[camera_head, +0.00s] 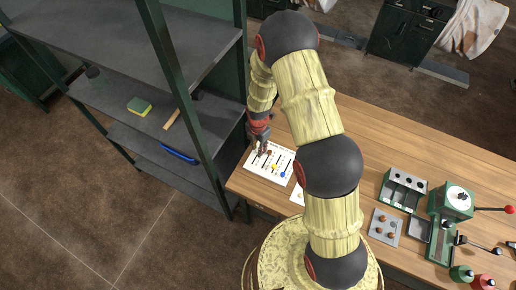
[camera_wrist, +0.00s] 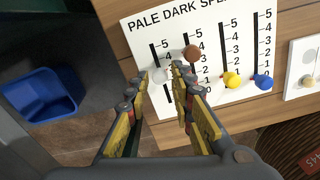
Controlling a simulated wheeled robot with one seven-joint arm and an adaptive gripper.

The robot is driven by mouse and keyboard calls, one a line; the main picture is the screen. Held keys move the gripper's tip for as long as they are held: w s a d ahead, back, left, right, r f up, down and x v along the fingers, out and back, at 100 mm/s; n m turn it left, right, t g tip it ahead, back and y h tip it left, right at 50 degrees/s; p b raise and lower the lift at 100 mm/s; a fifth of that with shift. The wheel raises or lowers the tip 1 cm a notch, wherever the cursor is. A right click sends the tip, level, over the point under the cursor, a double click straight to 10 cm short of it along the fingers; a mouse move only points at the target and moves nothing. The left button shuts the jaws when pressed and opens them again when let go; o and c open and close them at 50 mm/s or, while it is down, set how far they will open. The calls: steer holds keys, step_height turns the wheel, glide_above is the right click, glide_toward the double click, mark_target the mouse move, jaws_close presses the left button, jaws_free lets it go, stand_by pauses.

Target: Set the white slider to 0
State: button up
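The white slider (camera_wrist: 161,75) is a pale knob on the leftmost slot of a white panel (camera_wrist: 208,22) in the wrist view. It sits below the 4 mark, around 3; the lower marks are hidden by my fingers. My gripper (camera_wrist: 160,72) is open, with one fingertip on each side of the knob; I cannot tell whether either touches it. The panel also shows in the head view (camera_head: 252,166), flat on the bench's left end, with my gripper (camera_head: 261,148) over its far left part.
A brown knob (camera_wrist: 191,53) stands close to my right finger. A yellow knob (camera_wrist: 231,80) and a blue knob (camera_wrist: 263,82) are farther right. A grey shelf rack (camera_head: 170,85) stands left of the wooden bench (camera_head: 375,125). A green machine (camera_head: 452,203) is at right.

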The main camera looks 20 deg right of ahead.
steer(key=shift+f, duration=0.2)
steer(key=shift+c, duration=0.7)
steer(key=c, duration=0.4)
jaws_close()
